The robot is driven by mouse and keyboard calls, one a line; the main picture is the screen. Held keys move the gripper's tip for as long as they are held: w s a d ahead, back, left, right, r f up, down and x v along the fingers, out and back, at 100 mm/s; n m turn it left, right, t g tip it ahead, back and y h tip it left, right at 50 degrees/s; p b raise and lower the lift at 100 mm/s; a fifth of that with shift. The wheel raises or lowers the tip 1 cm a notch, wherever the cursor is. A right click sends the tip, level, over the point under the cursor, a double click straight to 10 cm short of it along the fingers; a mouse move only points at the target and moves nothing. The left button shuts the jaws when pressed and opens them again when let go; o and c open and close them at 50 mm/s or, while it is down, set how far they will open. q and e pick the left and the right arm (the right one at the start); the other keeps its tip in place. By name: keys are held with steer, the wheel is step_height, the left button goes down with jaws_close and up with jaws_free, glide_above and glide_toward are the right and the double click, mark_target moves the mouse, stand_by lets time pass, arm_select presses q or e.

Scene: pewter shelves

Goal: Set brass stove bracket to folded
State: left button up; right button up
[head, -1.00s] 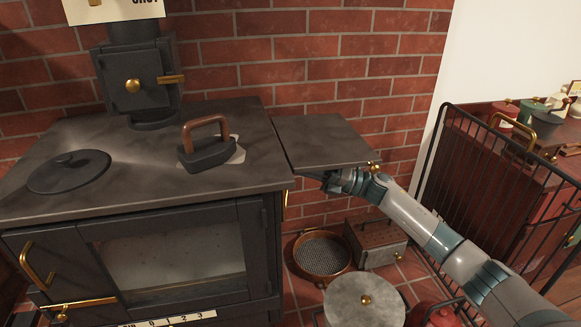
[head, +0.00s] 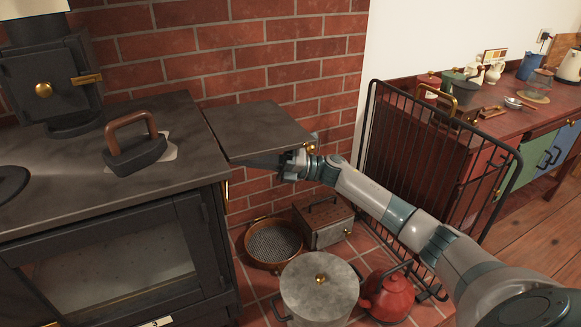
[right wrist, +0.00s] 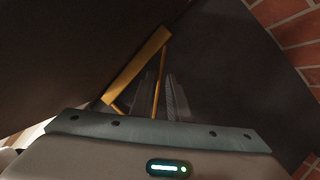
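The brass stove bracket (right wrist: 140,66) shows in the right wrist view as a wide slanting bar and a thinner rod, under the dark side shelf. In the head view only a small brass piece (head: 226,190) shows at the stove's right side; the raised side shelf (head: 262,130) hides the rest. My right gripper (right wrist: 161,95) is under the shelf. Its two fingers look apart, with the thin brass rod between them; I cannot tell whether they touch it. In the head view its fingertips are mostly hidden by the shelf. My left gripper is not in view.
A dark stove (head: 120,235) with a flat iron (head: 133,150) on top stands at left. Below my right arm are a sieve (head: 273,243), a metal box (head: 323,222), a lidded pot (head: 320,290) and a red kettle (head: 389,295). A black fence (head: 425,180) stands at right.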

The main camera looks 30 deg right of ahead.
arm_select(q)
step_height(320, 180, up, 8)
steer(key=b, duration=0.2)
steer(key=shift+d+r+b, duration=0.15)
steer(key=shift+b, duration=0.2)
arm_select(e)
steer(key=v, duration=1.3)
steer(key=shift+s+d, duration=0.1)
jaws_close()
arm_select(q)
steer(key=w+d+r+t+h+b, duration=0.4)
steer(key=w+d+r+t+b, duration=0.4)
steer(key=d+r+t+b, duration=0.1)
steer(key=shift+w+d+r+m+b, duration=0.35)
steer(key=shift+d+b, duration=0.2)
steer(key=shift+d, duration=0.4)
arm_select(e)
steer(key=shift+w+d+r+m+g, duration=0.3)
steer(key=shift+w+m+g, duration=0.05)
steer(key=shift+m, duration=3.6)
steer(key=shift+w+d+r+m+g, duration=0.3)
steer(key=shift+m+g, duration=0.1)
steer(key=shift+m, duration=3.5)
steer(key=shift+w+d+r+m+g, duration=0.25)
steer(key=shift+w+d+m+g, duration=0.1)
steer(key=shift+m, duration=3.6)
